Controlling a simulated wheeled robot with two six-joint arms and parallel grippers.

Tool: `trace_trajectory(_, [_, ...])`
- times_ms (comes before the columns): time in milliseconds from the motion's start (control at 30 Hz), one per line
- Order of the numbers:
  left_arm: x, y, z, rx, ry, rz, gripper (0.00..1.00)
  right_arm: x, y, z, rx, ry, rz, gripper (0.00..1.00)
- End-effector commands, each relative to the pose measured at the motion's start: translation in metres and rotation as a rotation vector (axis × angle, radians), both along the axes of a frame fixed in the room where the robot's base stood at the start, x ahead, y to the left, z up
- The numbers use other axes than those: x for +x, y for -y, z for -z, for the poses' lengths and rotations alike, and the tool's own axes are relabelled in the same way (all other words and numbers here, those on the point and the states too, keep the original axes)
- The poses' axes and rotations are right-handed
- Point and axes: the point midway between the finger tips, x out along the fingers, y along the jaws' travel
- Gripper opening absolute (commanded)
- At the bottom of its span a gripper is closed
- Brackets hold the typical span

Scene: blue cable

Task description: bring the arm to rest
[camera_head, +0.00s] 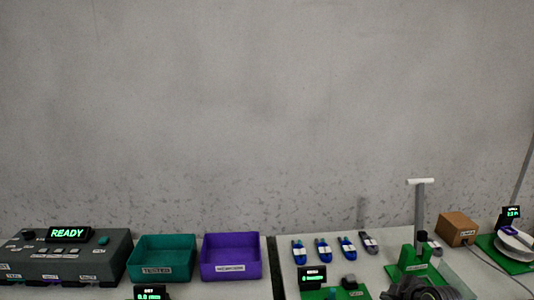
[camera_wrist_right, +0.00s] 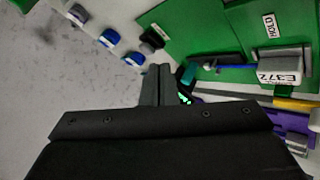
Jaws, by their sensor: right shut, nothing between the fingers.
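My right gripper (camera_head: 420,289) is at the bottom edge of the head view, right of centre, and only its dark upper part shows there. In the right wrist view its two grey fingers (camera_wrist_right: 158,84) are together with nothing between them. They point toward the bench side with the green plates. My left gripper is in neither view.
Several small connectors, such as a blue one (camera_head: 322,249), lie in a row. A teal bin (camera_head: 165,266) and a purple bin (camera_head: 230,265) stand left.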

Motion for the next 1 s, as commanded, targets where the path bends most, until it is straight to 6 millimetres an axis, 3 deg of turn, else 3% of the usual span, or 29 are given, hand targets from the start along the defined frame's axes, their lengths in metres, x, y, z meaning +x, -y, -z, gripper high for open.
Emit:
trace_trajectory(367, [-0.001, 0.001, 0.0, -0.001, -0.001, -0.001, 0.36, -0.069, -0.017, 0.041, 0.051, -0.117, 0.103, 0.0])
trace_trajectory(567, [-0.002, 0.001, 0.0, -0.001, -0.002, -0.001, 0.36, -0.125, -0.025, 0.062, 0.089, -0.199, 0.211, 0.0])
trace_trajectory(667, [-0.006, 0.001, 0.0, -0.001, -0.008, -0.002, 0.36, -0.167, -0.03, 0.072, 0.115, -0.254, 0.301, 0.0])
trace_trajectory(800, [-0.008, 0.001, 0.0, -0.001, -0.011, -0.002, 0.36, -0.239, -0.035, 0.077, 0.162, -0.333, 0.486, 0.0])
trace_trajectory(1000, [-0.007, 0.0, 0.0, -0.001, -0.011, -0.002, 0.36, -0.312, -0.034, 0.069, 0.208, -0.392, 0.716, 0.0])
